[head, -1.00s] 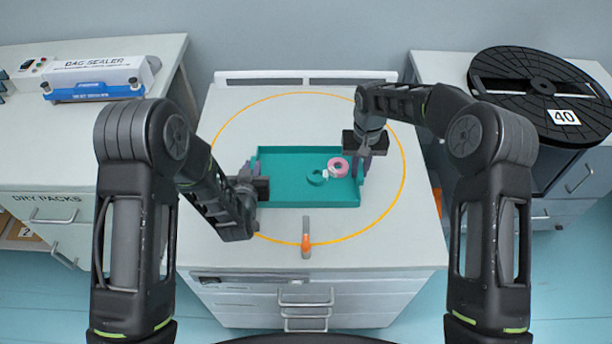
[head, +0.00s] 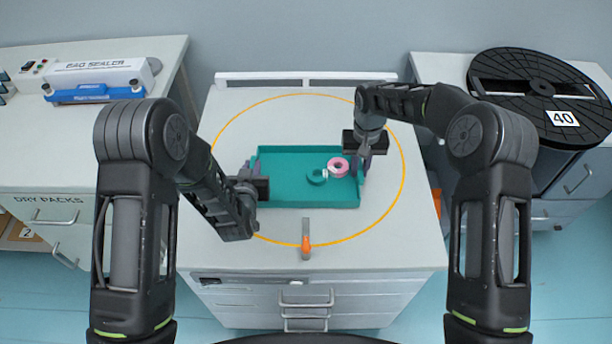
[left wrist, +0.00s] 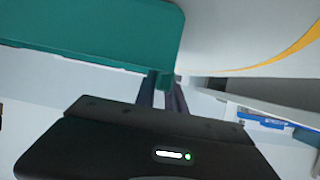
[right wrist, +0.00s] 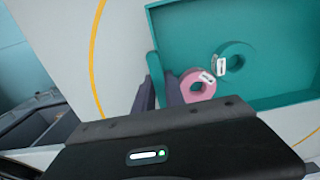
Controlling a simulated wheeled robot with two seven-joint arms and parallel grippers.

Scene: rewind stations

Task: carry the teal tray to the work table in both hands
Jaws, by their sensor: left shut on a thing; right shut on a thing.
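The teal tray (head: 288,190) is over the table with the yellow ring, inside the ring; I cannot tell whether it touches the surface. A pink roll (head: 338,167) and a teal roll (head: 317,177) lie in its right half, and both show in the right wrist view (right wrist: 196,86). My left gripper (head: 250,180) is shut on the tray's left end; its fingers meet the tray edge in the left wrist view (left wrist: 163,85). My right gripper (head: 364,160) is shut on the tray's right end, beside the pink roll.
The white table (head: 225,240) carries a yellow ring (head: 395,200) and an orange-and-grey tool (head: 306,240) in front of the tray. A bag sealer (head: 98,80) stands on the left cabinet. A black reel (head: 540,95) marked 40 lies on the right cabinet.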

